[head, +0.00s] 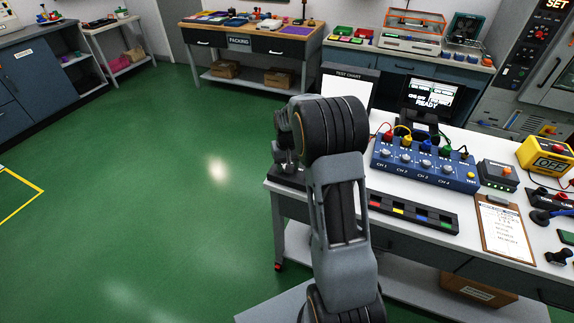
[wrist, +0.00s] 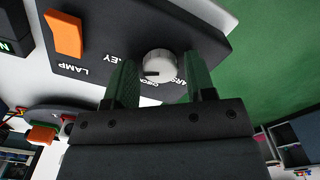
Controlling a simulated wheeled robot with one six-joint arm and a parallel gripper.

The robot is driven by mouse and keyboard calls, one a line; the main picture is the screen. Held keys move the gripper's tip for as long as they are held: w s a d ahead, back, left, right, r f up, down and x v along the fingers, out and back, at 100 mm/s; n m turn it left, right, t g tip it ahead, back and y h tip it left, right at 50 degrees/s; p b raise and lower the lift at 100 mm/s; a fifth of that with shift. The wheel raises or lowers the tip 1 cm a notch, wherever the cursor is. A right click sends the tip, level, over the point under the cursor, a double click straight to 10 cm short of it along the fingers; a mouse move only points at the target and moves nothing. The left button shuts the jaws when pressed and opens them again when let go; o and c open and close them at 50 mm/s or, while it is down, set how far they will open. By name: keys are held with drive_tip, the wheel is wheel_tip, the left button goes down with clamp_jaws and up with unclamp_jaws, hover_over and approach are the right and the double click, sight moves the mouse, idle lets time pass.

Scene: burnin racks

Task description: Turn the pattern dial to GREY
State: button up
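In the wrist view a round pale grey dial (wrist: 160,65) sits on a dark box (wrist: 205,28). A dark mark on the dial's face lies toward the picture's left. Around it are white labels, upside down and partly hidden; one ends in "EY" to the left, and others below are cut off by my fingers. My gripper (wrist: 162,72) is open, with one finger on each side of the dial and a gap visible on both sides. In the head view my gripper (head: 287,142) is partly hidden behind my arm, above the dark box (head: 286,178) at the bench's left end.
An orange switch (wrist: 63,35) labelled LAMP stands left of the dial. Green floor is clear at left.

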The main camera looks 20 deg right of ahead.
drive_tip(key=shift+o, duration=0.8)
wheel_tip(320, 180, up, 14)
drive_tip(key=shift+f, duration=0.1)
idle(0.4)
drive_tip(key=s+a+n+t, duration=0.1)
drive_tip(key=s+a, duration=0.4)
drive_tip(key=s, duration=0.6)
drive_tip(key=s+a+n+t, duration=0.1)
drive_tip(key=s+a+t, duration=0.1)
drive_tip(key=s+a, duration=0.4)
drive_tip(key=s, duration=0.5)
drive_tip(key=shift+r+t+p, duration=0.25)
drive_tip(key=shift+t+p, duration=0.05)
drive_tip(key=shift+p, duration=0.1)
drive_tip(key=shift+c, duration=0.4)
